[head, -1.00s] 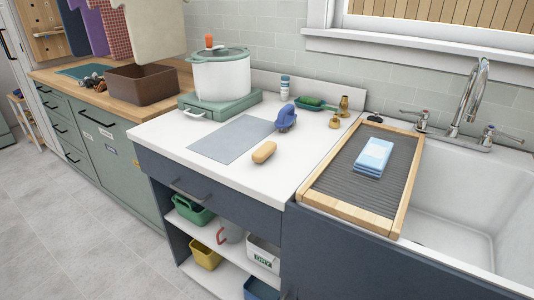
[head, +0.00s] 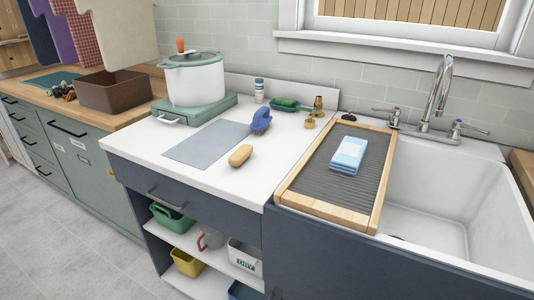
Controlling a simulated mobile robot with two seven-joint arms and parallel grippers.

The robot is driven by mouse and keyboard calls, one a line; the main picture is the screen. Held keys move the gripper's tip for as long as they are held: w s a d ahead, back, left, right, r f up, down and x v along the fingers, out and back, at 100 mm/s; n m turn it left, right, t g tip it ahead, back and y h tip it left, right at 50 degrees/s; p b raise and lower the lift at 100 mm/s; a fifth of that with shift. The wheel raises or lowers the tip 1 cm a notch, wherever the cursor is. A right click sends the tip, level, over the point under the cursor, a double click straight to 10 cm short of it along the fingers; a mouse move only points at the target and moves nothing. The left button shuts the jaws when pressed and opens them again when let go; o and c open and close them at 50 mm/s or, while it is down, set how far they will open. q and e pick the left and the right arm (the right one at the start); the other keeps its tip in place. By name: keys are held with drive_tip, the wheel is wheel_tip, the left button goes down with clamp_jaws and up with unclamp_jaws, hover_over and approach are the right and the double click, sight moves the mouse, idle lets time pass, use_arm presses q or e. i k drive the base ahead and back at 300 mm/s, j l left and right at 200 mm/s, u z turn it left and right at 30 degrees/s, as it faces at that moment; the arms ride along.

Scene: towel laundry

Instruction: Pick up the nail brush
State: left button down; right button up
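A tan, rounded oblong object (head: 240,155), which looks like the nail brush, lies on the white counter (head: 215,180) near its front edge, right of a grey mat. Its bristles cannot be made out at this size. A blue object with a curved handle-like top (head: 261,121) stands behind it, at the mat's right edge. Neither of my grippers shows in the head view.
A grey mat (head: 206,143) lies on the counter. A white pot (head: 194,80) stands on a green unit behind it. A green dish (head: 285,103) and brass pieces (head: 318,105) stand at the back. Right are a wood-framed ridged board (head: 325,184) with a blue cloth (head: 348,155), and a sink (head: 430,195).

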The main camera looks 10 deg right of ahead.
sight(236, 159)
drive_tip(key=i+j+z, duration=0.2)
drive_tip(key=j, duration=0.15)
drive_tip(key=i+j+z, duration=0.2)
drive_tip(key=j, duration=0.2)
drive_tip(key=j+z, duration=0.2)
drive_tip(key=j, duration=0.2)
